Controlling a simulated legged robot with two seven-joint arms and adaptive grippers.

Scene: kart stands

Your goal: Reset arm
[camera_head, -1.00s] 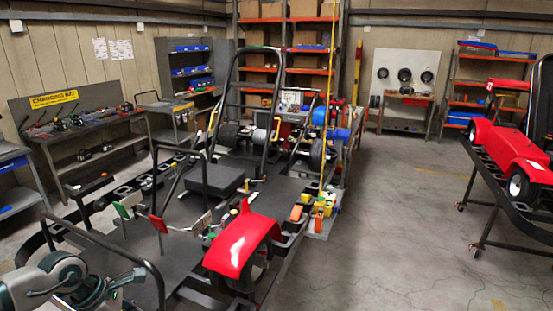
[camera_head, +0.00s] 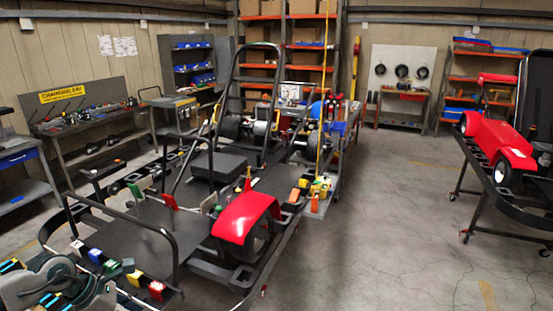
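A grey rounded piece with dark parts, apparently my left arm's end with its gripper (camera_head: 62,283), shows at the lower left corner in the head view. It overlaps the near end of the kart frame in the picture; I cannot tell whether it touches anything. Its fingers are not clear, and I see nothing plainly held. My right arm and gripper are not in view. The black kart frame (camera_head: 200,268) stands in front of me, with a red fender (camera_head: 245,217) over its near right wheel.
Small coloured blocks (camera_head: 156,290) sit along the kart's near edge. A second red kart (camera_head: 502,150) rests on a stand at the right. A workbench (camera_head: 88,123) and shelves stand along the walls. The floor between the karts is clear.

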